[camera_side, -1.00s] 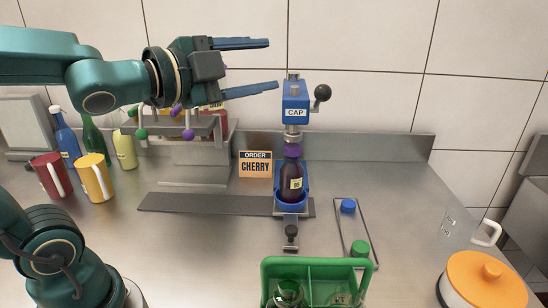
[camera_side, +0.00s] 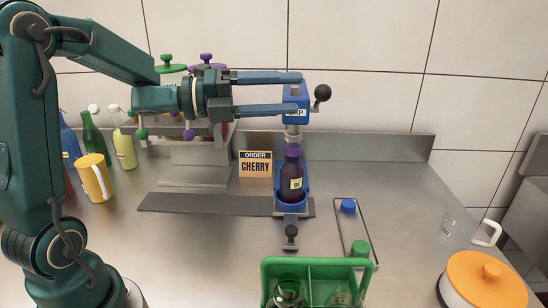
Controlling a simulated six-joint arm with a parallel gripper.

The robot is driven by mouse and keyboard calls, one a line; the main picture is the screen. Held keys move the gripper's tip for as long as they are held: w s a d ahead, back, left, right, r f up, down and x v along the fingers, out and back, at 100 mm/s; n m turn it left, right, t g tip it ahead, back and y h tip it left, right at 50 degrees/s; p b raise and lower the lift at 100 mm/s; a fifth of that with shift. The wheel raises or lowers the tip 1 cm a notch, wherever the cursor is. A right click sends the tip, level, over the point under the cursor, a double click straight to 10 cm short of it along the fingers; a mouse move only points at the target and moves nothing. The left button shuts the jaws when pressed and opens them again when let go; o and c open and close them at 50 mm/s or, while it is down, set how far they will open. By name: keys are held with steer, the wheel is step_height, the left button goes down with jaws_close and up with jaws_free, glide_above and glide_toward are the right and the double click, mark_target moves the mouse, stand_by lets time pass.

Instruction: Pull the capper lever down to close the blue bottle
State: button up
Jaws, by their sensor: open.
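The blue capper head (camera_side: 299,94) stands on its post, its label partly covered by my lower finger. Its lever ends in a black ball knob (camera_side: 322,93) on the right side, raised at head height. Below the head, a dark purple bottle (camera_side: 291,182) with a purple cap (camera_side: 293,151) stands upright in a blue holder (camera_side: 292,203); the bottle does not look blue. My gripper (camera_side: 302,92) is open and empty, coming from the left. Its fingers overlap the capper head in this view, tips just left of the knob. Whether they touch cannot be told.
An order sign reading CHERRY (camera_side: 255,164) stands left of the bottle. A green crate (camera_side: 318,267) with bottles is in front. A wire rack (camera_side: 364,234) with blue and green caps lies right, near an orange-lidded pot (camera_side: 484,280).

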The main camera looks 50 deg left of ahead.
mark_target(325, 91)
steer(key=x, duration=0.9)
steer(key=shift+w+d, duration=0.25)
steer(key=shift+d, duration=0.05)
jaws_close()
steer(key=shift+a+r, duration=0.1)
steer(key=shift+r, duration=0.15)
stand_by(0.7)
